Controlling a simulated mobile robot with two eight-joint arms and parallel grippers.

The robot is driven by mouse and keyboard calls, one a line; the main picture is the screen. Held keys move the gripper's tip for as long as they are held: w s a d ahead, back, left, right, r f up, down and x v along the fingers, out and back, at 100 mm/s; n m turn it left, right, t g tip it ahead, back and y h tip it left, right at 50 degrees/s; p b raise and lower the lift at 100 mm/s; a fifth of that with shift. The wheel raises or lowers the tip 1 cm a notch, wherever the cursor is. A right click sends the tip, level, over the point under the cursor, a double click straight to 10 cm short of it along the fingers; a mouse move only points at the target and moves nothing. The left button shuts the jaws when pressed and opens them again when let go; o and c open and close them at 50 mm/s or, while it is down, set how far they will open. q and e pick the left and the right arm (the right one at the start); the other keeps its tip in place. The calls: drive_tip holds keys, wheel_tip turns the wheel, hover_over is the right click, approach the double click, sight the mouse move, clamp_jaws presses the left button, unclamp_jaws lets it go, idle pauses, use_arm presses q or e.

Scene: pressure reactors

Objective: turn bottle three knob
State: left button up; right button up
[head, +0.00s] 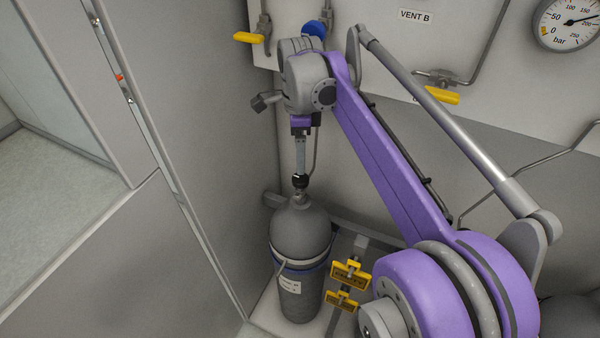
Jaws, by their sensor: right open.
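A grey gas bottle (300,232) stands upright in the corner, with a white label too small to read, so I cannot confirm its number. A dark knob (300,181) sits on top of its neck. My right gripper (300,172) points straight down over the bottle with its fingertips at the knob. It is open; its fingers line up in this view, so I cannot tell whether they touch the knob. My left gripper is out of view.
A strap holds the bottle near a wall rail. Yellow clamps (350,273) sit to its right. A yellow-handled valve (249,38), a blue knob (314,29) and a pressure gauge (568,22) are on the panel above. A grey wall (170,130) closes the left side.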

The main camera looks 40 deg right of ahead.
sight(300, 177)
wheel_tip(300, 177, down, 8)
drive_tip(key=shift+r, duration=0.15)
clamp_jaws()
idle(0.5)
